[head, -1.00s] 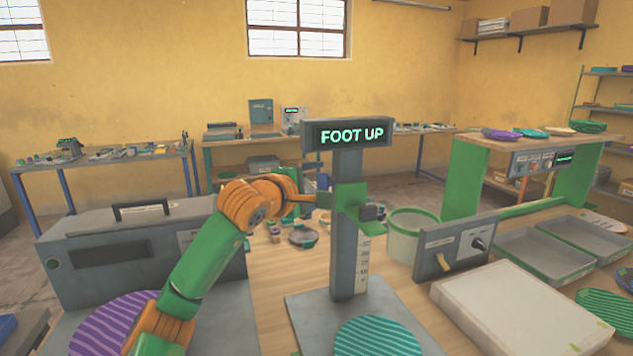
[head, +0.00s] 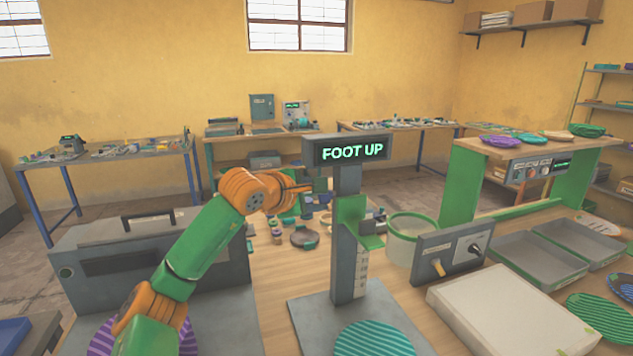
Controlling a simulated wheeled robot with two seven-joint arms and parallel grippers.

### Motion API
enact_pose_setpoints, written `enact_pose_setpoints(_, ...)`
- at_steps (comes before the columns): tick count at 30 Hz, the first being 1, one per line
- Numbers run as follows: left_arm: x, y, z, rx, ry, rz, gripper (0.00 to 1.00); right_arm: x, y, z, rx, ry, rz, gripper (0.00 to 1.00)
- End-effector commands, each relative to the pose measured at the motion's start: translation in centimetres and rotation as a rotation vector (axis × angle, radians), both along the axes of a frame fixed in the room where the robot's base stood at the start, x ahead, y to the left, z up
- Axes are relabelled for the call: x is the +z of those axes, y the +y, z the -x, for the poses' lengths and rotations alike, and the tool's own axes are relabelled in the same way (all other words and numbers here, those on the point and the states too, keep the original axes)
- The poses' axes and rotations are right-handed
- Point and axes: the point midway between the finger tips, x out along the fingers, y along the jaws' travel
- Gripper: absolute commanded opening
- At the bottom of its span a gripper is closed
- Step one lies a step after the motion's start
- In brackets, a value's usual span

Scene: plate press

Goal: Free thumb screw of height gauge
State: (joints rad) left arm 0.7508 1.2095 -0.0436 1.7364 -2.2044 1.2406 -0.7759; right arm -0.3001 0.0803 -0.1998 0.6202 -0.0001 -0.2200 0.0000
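The height gauge (head: 346,265) stands upright on a grey base in the middle of the head view, its display (head: 350,151) reading "FOOT UP". A green carriage (head: 352,212) sits partway up its column. A small dark block (head: 376,215) shows at the carriage's right side; I cannot tell whether it is the thumb screw. A teal ribbed plate (head: 374,340) lies on the base. My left gripper (head: 302,188) is just left of the column, near carriage height. Its fingers are small and partly lost against the background, so its opening and any contact are unclear. My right gripper is out of view.
A grey box with a handle (head: 150,257) and a purple plate (head: 112,335) are at left. Right of the gauge are a white-green tub (head: 403,248), a control panel (head: 452,252), a pale slab (head: 510,310), grey trays (head: 540,258) and a green press frame (head: 467,185).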

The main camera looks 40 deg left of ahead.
Motion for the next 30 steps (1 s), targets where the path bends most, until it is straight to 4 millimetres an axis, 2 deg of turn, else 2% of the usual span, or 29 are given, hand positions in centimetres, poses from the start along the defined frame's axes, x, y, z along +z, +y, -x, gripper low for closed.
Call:
enact_pose_setpoints(1,1.1,0.1,0.0,0.001,0.022,0.039,0.0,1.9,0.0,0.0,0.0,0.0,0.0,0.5)
enact_pose_setpoints(9,1.5,0.4,-0.2,0.001,0.138,0.269,0.0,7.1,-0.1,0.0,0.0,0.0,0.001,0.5)
enact_pose_setpoints(15,1.5,0.5,-0.4,0.001,0.218,0.433,0.0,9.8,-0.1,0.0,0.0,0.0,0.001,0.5)
enact_pose_setpoints(21,1.1,0.7,-0.5,-0.001,0.285,0.569,0.0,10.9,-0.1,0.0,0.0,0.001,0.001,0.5)
enact_pose_setpoints(30,0.9,0.9,-0.6,-0.003,0.356,0.703,0.0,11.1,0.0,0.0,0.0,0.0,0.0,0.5)
